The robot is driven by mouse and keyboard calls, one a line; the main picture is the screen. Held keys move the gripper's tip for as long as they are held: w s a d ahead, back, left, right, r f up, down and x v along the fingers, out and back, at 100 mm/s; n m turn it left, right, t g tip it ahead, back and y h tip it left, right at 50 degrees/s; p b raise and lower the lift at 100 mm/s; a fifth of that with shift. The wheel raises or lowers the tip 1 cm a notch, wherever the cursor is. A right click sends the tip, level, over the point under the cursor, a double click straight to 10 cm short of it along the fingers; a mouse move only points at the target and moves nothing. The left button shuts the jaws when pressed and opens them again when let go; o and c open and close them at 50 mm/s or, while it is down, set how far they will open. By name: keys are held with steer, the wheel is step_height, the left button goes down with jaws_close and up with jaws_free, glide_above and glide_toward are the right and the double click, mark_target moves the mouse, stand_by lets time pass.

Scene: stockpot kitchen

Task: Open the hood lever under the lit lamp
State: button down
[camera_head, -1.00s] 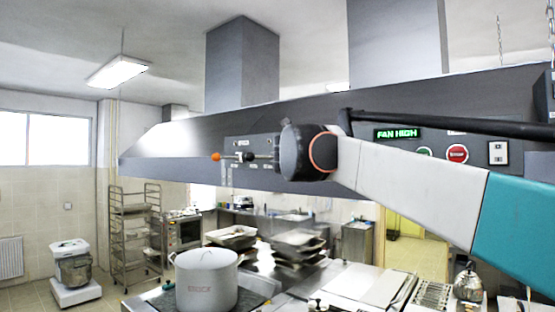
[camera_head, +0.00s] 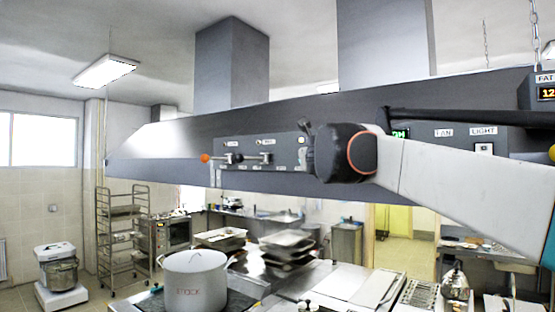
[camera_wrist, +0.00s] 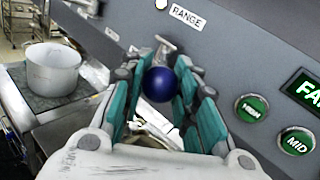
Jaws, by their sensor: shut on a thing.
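The hood's lever panel (camera_head: 230,146) shows in the head view, with small lamps along its top and a lever with an orange knob (camera_head: 205,157) at its left. A lamp (camera_head: 302,140) at the panel's right end looks yellowish. In the wrist view my gripper (camera_wrist: 160,92) has its teal fingers on either side of a blue ball knob (camera_wrist: 159,84) and is shut on it. The knob's metal lever (camera_wrist: 163,46) meets the hood below the RANGE label (camera_wrist: 187,15). A pale lamp (camera_wrist: 161,4) is at the top edge. In the head view my wrist hides this knob.
Green HIGH (camera_wrist: 252,108) and MID (camera_wrist: 298,141) buttons and the fan display (camera_wrist: 305,88) lie right of my gripper. A large pot (camera_head: 194,282) stands on the range below. The hood (camera_head: 150,145) runs across the view. A wheeled rack (camera_head: 123,230) stands at left.

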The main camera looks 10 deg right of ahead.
steer(key=shift+d+f, duration=0.1)
steer(key=c, duration=1.2)
jaws_free()
steer(key=shift+s, duration=0.25)
steer(key=v, duration=1.1)
steer(key=shift+s, duration=0.4)
